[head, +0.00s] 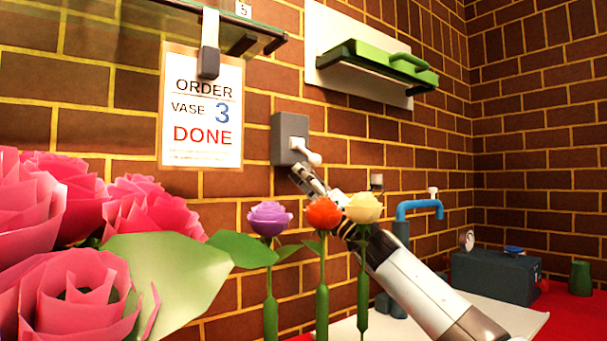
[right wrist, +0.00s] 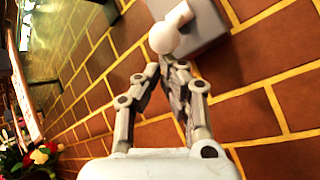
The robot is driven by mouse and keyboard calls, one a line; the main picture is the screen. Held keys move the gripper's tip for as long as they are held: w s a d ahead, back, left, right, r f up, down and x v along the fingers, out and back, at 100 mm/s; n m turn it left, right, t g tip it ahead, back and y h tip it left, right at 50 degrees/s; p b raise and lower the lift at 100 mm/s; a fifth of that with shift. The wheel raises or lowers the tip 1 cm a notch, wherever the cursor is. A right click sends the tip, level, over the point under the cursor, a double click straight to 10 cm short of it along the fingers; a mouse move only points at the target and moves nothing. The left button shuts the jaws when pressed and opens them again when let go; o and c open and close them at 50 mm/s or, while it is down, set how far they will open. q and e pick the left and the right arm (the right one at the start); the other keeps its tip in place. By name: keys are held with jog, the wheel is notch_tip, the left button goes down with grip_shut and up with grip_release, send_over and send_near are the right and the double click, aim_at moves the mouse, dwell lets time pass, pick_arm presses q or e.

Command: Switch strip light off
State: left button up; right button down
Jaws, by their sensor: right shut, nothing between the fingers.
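A grey switch box (head: 281,139) is fixed to the brick wall, with a pale lever (head: 306,151) that points right and slightly down in the head view. My right gripper (head: 297,169) is just below the lever, its fingers shut and empty. In the right wrist view the lever's round white knob (right wrist: 164,38) is just beyond the shut fingertips (right wrist: 160,62), beside the grey box (right wrist: 205,30). I cannot tell whether the fingertips touch the knob. The strip light is not clearly seen. My left gripper is not in view.
Pink flowers (head: 60,220) and purple, orange and yellow flowers (head: 322,213) stand in front of my right arm. An order sheet (head: 201,120) hangs left of the switch. A blue tap (head: 418,207) stands right.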

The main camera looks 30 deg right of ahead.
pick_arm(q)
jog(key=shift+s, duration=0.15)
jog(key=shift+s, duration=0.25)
pick_arm(e)
jog(key=s+r+v, duration=0.1)
jog(key=r+v, duration=0.1)
jog(key=v, duration=1)
jog(key=shift+s, duration=0.35)
jog(key=shift+d, duration=0.1)
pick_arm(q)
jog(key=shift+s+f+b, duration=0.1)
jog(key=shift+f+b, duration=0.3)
pick_arm(e)
jog(key=w, duration=0.3)
jog(key=shift+a+f, duration=0.4)
jog(key=shift+s, duration=0.1)
